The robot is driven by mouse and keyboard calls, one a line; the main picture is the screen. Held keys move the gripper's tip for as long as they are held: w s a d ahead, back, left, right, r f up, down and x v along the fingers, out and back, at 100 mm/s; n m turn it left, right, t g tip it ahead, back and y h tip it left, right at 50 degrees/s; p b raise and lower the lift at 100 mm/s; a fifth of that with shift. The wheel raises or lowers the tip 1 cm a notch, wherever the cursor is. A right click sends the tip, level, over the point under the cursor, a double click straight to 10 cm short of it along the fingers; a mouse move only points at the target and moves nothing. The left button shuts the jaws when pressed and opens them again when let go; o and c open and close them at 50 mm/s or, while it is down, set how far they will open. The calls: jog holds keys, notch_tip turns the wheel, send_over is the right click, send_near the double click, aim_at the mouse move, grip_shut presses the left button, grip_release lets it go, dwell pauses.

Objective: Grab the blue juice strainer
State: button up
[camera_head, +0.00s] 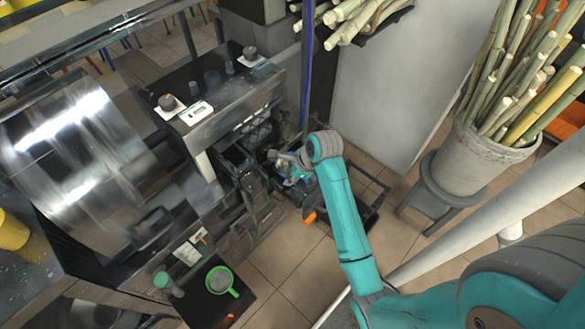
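No clearly blue strainer can be made out. A small bluish patch (291,182) shows just below my wrist, at the dark frame beside the press; it is too small to tell whether it is a strainer or part of my arm. A round strainer with a green rim and handle (222,280) lies on a dark surface at the bottom, well apart from my arm. My gripper (279,158) is at the press's right side, near the bluish patch. Its fingers are too small and partly hidden to tell whether they are open or hold anything.
The metal press (85,150) fills the left. Its dark counter (225,85) carries small cups. A grey pot (470,160) of cane stands on a stool (430,195) at right. A white panel (390,80) stands behind my arm. Tiled floor (300,265) is clear at lower middle.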

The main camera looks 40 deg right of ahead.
grip_shut()
jog(key=shift+s+r, duration=0.1)
jog(key=shift+r, duration=0.05)
